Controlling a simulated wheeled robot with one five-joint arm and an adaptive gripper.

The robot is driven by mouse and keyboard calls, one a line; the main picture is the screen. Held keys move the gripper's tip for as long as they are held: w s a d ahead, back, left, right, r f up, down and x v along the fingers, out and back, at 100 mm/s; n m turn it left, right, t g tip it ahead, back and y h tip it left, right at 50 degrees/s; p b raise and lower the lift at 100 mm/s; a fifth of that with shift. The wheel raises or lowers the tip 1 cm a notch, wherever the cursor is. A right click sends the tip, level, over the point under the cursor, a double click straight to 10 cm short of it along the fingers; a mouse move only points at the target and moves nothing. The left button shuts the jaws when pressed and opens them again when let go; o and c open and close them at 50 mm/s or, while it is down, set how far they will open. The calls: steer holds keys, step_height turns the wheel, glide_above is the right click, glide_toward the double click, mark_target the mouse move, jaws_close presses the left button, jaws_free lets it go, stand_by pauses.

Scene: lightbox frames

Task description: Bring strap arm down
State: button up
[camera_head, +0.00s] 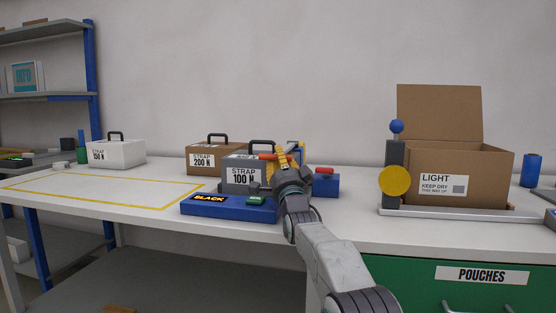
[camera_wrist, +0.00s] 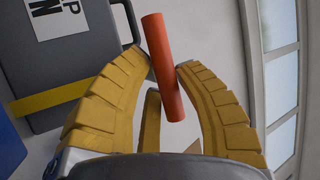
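An orange bar-shaped handle (camera_wrist: 162,65), which looks like the strap arm's grip, lies between the fingertips of my gripper (camera_wrist: 163,62) in the wrist view. Both yellow fingertips appear to touch its sides. In the head view the orange handle (camera_head: 272,156) shows beside my gripper (camera_head: 283,165), level with the top of a grey case.
The grey STRAP 100 N case (camera_head: 236,172) stands close by my gripper. A brown 200 N case (camera_head: 203,158) and white 150 N case (camera_head: 117,153) stand further left. A blue block (camera_head: 326,186) and an open LIGHT carton (camera_head: 480,165) are right. The yellow-outlined area (camera_head: 100,190) is clear.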

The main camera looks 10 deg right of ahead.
steer(key=shift+o, duration=0.7)
steer(key=shift+d, duration=0.1)
steer(key=o, duration=0.3)
steer(key=shift+a, duration=0.2)
steer(key=shift+o, duration=0.2)
steer(key=shift+s, duration=0.1)
steer(key=shift+v, duration=5.9)
